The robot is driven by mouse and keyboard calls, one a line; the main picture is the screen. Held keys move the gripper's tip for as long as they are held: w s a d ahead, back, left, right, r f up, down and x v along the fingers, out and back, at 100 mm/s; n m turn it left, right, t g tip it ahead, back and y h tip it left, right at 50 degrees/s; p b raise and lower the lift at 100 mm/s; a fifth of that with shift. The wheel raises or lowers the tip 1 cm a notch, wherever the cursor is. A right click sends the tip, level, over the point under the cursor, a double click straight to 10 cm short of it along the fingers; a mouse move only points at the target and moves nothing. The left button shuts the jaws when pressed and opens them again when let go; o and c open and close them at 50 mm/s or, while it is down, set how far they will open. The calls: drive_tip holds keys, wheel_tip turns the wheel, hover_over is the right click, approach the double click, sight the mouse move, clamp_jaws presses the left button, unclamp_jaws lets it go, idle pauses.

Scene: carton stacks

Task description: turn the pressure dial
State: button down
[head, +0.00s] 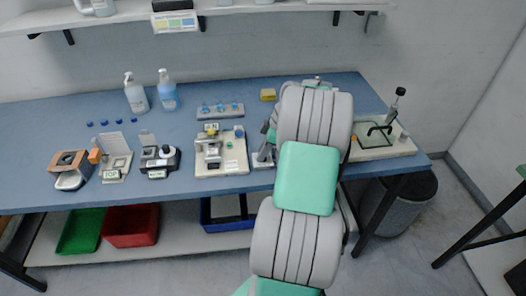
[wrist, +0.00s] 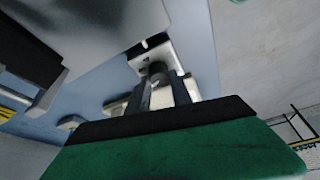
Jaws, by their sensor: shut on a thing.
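In the wrist view my gripper (wrist: 162,92) reaches away from the camera, its two dark fingers close together. Between their tips is a small dark round knob (wrist: 157,70), which I take to be the pressure dial. The fingers are shut on it. The knob sits at a pale, light-coloured fitting (wrist: 134,60). The knob's markings and angle cannot be read. In the head view my arm covers the gripper's tips and the dial. Only part of a grey device (head: 263,156) shows at the arm's left edge.
The blue bench (head: 225,108) holds several small devices to the left, plus two pump bottles (head: 136,97) at the back. A stand with a glass plate (head: 374,135) is close on the arm's right. A shelf (head: 110,20) runs above. Bins (head: 131,226) sit below.

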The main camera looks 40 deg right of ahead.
drive_tip(key=shift+m, duration=0.3)
drive_tip(key=m+h+b, duration=0.1)
drive_tip(key=m+b, duration=0.1)
drive_tip(key=m, duration=0.1)
drive_tip(key=shift+f+t+b, duration=0.15)
drive_tip(key=shift+t+b, duration=0.15)
drive_tip(key=shift+b, duration=0.1)
drive_tip(key=m+h+b, duration=0.1)
drive_tip(key=m, duration=0.1)
drive_tip(key=m+h+b, duration=0.1)
drive_tip(key=m, duration=0.2)
drive_tip(key=shift+a+t, duration=0.1)
drive_tip(key=shift+t, duration=0.2)
drive_tip(key=m+h+b, duration=0.2)
drive_tip(key=m, duration=0.3)
drive_tip(key=shift+m+g+h+b, duration=0.4)
drive_tip(key=shift+m+g+h, duration=0.15)
drive_tip(key=shift+m, duration=1.05)
drive_tip(key=shift+r, duration=0.2)
drive_tip(key=c, duration=1.1)
unclamp_jaws()
drive_tip(key=shift+c, duration=0.2)
